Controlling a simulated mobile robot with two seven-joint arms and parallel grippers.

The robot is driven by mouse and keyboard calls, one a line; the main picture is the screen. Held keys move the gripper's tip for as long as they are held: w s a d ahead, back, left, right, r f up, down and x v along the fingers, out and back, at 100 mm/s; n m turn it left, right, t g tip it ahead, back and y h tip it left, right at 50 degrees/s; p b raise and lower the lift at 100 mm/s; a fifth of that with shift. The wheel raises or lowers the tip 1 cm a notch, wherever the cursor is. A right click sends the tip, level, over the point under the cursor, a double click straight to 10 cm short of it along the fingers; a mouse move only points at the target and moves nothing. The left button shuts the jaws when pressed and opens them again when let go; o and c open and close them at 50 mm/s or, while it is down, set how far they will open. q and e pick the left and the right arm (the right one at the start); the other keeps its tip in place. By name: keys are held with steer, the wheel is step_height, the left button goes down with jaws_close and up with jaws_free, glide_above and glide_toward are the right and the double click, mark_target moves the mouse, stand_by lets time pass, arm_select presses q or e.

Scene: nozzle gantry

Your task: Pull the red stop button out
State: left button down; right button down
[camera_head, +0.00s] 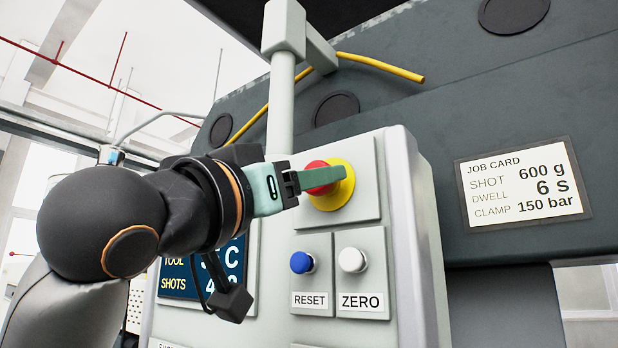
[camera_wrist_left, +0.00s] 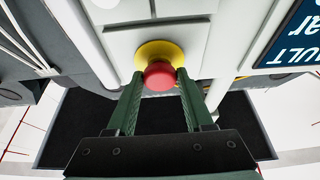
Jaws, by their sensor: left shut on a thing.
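The red stop button (camera_head: 318,174) sits on a round yellow base (camera_head: 343,186) at the upper part of the pale control panel. My left gripper (camera_head: 322,178) reaches it from the left, and a green finger covers part of the red cap. In the left wrist view the red button (camera_wrist_left: 159,75) stands in front of its yellow base (camera_wrist_left: 160,53). The two green fingers of my left gripper (camera_wrist_left: 159,78) lie at its left and right sides, shut on it. My right gripper is in neither view.
Below the stop button are a blue RESET button (camera_head: 302,262) and a white ZERO button (camera_head: 352,260). A dark blue display (camera_head: 178,278) is partly hidden behind my left arm. A job card (camera_head: 523,185) is on the dark machine wall at right. A yellow cable (camera_head: 380,67) runs above the panel.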

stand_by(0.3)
arm_select(q)
steer(key=shift+s+a+b, duration=0.45)
steer(key=shift+s+b, duration=0.05)
steer(key=shift+s, duration=0.2)
steer(key=c, duration=0.7)
jaws_free()
steer(key=shift+c, duration=0.2)
steer(key=o, duration=0.3)
steer(key=shift+s+a, duration=0.2)
steer(key=shift+o, duration=0.6)
steer(key=shift+w+d, duration=0.1)
